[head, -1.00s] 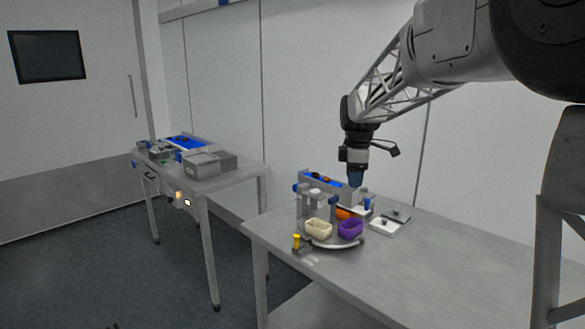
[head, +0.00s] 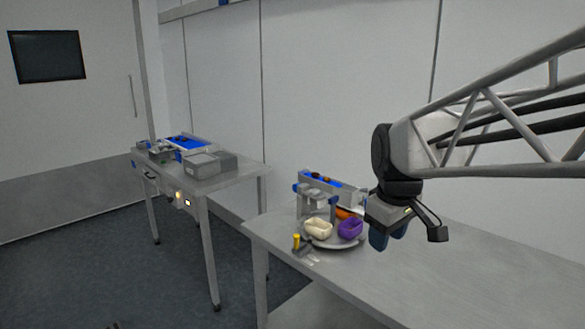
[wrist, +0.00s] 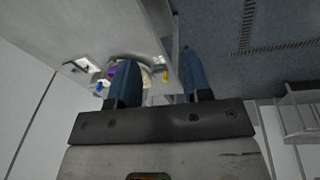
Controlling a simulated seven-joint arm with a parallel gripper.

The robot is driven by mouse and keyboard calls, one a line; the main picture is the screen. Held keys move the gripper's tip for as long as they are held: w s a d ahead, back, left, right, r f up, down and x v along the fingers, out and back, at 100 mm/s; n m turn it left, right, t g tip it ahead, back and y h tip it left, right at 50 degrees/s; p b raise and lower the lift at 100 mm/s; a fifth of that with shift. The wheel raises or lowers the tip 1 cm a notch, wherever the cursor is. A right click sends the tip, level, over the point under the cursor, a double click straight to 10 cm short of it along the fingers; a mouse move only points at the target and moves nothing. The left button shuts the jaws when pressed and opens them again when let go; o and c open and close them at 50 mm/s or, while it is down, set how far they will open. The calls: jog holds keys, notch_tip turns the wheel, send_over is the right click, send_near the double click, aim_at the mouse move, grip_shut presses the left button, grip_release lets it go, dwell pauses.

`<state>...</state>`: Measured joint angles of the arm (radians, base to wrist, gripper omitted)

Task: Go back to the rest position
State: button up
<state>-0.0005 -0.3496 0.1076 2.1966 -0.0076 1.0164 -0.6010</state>
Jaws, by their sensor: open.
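My gripper (head: 388,236) hangs from my arm over the right part of the near table (head: 440,270) in the head view. It stands to the right of the grading station and nearer to the camera. In the wrist view its two blue fingers (wrist: 158,85) are spread apart with nothing between them. A purple bowl (head: 350,229) and a cream bowl (head: 318,228) sit on a round grey tray (head: 335,244). The bowls show only partly in the wrist view, behind the left finger.
A small blue-belted conveyor (head: 330,187) with dark dates stands behind the bowls. A yellow-topped knob (head: 296,242) is at the table's left edge. A second table (head: 205,210) with grey boxes and another blue belt stands at the left. The near table's right part is clear.

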jog(key=s+f+m, duration=0.3)
jog(key=s+f, duration=0.1)
jog(key=s, duration=0.5)
jog(key=s+f+m, duration=0.4)
jog(key=s, duration=0.5)
jog(key=shift+s+d+t, duration=0.15)
jog(key=shift+t, duration=0.15)
jog(key=shift+r, duration=0.15)
